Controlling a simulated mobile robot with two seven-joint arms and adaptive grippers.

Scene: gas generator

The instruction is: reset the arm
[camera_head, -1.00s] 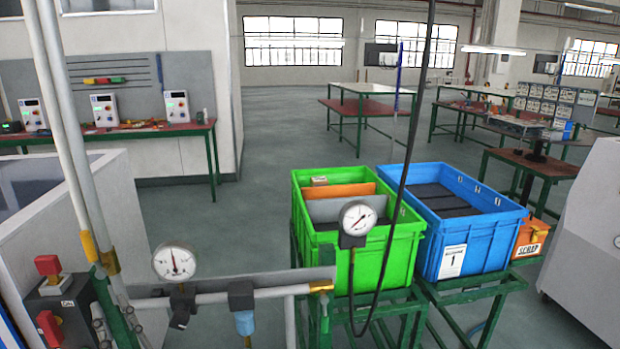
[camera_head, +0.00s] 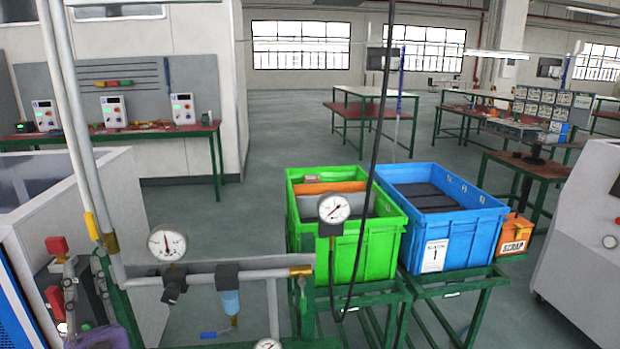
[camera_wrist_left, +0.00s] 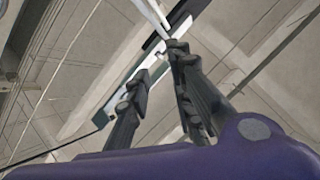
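My left gripper (camera_head: 86,285) shows partly at the lower left of the head view, pointing up beside the red buttons, with my purple wrist part (camera_head: 100,337) below it. In the left wrist view its dark fingers (camera_wrist_left: 157,72) stand apart with nothing between them, against the ceiling. The control box with the upper red button (camera_head: 57,246) and lower red button (camera_head: 53,297) is partly covered by the gripper; whether they touch cannot be told. My right gripper is not in view.
A pipe with a left gauge (camera_head: 167,242) and right gauge (camera_head: 334,208) crosses the front. A green crate (camera_head: 377,250) and a blue crate (camera_head: 470,230) stand on green stands. An orange scrap box (camera_head: 515,235) is at right. Open floor lies behind.

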